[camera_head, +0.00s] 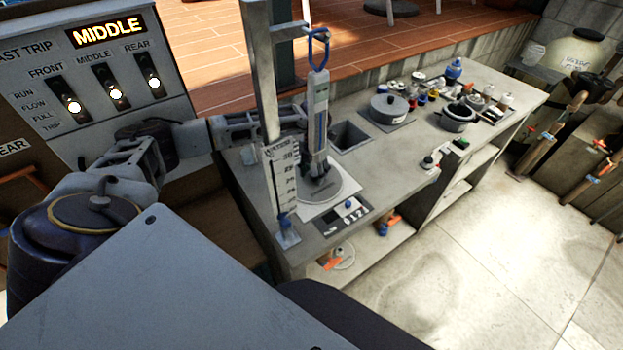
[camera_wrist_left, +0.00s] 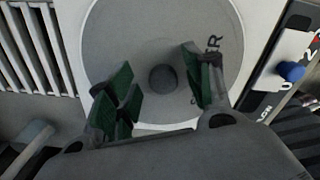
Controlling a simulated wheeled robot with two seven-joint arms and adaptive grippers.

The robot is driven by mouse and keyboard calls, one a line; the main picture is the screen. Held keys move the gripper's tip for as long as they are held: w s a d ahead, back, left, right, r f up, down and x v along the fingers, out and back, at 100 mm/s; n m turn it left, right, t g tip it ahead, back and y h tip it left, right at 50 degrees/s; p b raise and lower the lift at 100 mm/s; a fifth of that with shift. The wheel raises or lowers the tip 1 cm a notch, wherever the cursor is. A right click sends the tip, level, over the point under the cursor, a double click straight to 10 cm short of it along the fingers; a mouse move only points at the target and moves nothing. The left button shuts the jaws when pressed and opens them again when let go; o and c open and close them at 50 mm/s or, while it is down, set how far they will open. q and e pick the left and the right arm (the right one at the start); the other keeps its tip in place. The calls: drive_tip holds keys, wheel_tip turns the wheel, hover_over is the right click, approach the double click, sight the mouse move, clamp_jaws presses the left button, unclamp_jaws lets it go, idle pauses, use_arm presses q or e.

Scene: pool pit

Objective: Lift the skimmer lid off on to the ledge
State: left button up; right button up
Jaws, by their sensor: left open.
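The skimmer lid is a round grey disc (camera_head: 341,186) with dark lettering, set in a pale square plate (camera_head: 312,211) on the grey counter ledge (camera_head: 250,190). In the left wrist view the lid (camera_wrist_left: 128,38) has a dark round knob (camera_wrist_left: 163,79) at its middle. My left gripper (camera_head: 319,172) is over the lid. In the left wrist view its green-padded fingers (camera_wrist_left: 165,88) are apart, one on each side of the knob, with gaps to it. Whether the fingertips reach the knob's height is hard to tell. My right gripper is not in view.
Behind are a square opening (camera_head: 349,136), a lidded grey pot (camera_head: 389,106) and several small items. A display box (camera_head: 345,213) sits in front.

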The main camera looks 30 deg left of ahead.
use_arm(q)
drive_tip(key=shift+s+f, duration=0.15)
drive_tip(key=shift+f, duration=0.35)
drive_tip(key=shift+s+d+r, duration=0.1)
drive_tip(key=shift+d, duration=0.05)
clamp_jaws()
